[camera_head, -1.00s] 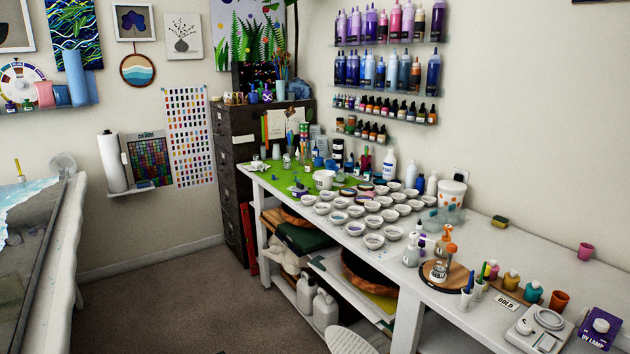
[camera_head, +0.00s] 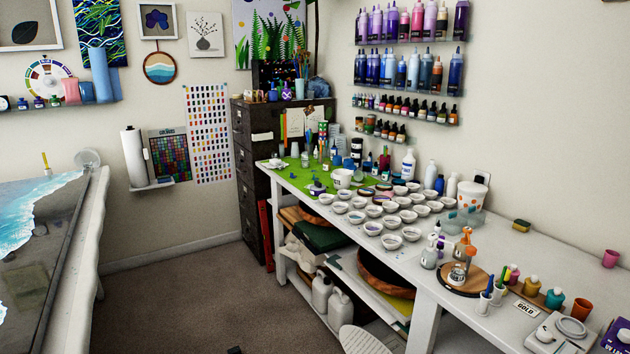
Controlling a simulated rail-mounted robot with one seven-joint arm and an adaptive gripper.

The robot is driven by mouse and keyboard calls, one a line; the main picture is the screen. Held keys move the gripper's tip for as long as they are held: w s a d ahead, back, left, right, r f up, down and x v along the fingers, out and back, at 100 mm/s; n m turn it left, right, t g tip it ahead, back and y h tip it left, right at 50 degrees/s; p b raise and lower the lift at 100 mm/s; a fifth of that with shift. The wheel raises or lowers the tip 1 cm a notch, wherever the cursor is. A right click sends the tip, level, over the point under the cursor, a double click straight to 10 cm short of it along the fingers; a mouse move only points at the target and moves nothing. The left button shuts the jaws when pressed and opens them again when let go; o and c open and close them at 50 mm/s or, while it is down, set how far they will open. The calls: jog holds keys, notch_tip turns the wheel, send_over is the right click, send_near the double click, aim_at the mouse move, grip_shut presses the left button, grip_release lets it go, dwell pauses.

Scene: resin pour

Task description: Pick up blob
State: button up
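I cannot pick out a thing that is clearly the blob in the head view. Many small items stand on the long white worktable (camera_head: 470,324). Several small white bowls (camera_head: 391,242) stand in rows on it, some with coloured contents too small to make out. A green mat (camera_head: 301,181) covers the far end, with a white cup (camera_head: 342,178), small bottles and jars on it. At the left, a table (camera_head: 50,240) bears a blue and white wave-like resin surface (camera_head: 38,205). My gripper is not seen in this view.
A dark filing cabinet (camera_head: 243,160) stands at the far corner. Bottle shelves (camera_head: 405,88) hang above the worktable. A round wooden board (camera_head: 449,283) and a white device (camera_head: 544,340) stand on its near part.

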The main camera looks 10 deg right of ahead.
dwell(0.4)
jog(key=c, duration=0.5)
